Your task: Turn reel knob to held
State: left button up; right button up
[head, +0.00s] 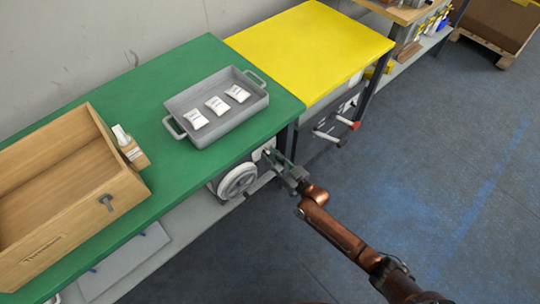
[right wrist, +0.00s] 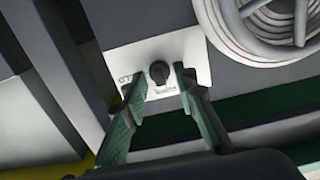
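The reel knob is a small black knob (right wrist: 159,72) on a pale panel (right wrist: 150,52) in the right wrist view, with lettering beside and below it. The lettering is too small to read surely. My right gripper (right wrist: 158,88) is open, with one finger on each side of the knob. I cannot tell whether the fingers touch it. In the head view my right gripper (head: 279,165) is under the front edge of the green table, beside the white reel (head: 237,181), and hides the knob. The reel's coiled hose also shows in the right wrist view (right wrist: 265,28). My left gripper is not in view.
A grey tray (head: 181,137) with several white packets stands on the green table (head: 200,62). A yellow table (head: 310,45) adjoins at the right.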

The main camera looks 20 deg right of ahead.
jog(key=shift+c, duration=0.4)
grip_shut()
jog(key=shift+m, duration=0.4)
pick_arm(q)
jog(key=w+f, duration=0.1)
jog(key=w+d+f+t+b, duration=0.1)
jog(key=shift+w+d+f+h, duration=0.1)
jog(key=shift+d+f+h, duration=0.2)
pick_arm(e)
jog(key=m, duration=1.7)
jog(key=shift+d+f, duration=0.2)
jog(key=shift+f, duration=0.05)
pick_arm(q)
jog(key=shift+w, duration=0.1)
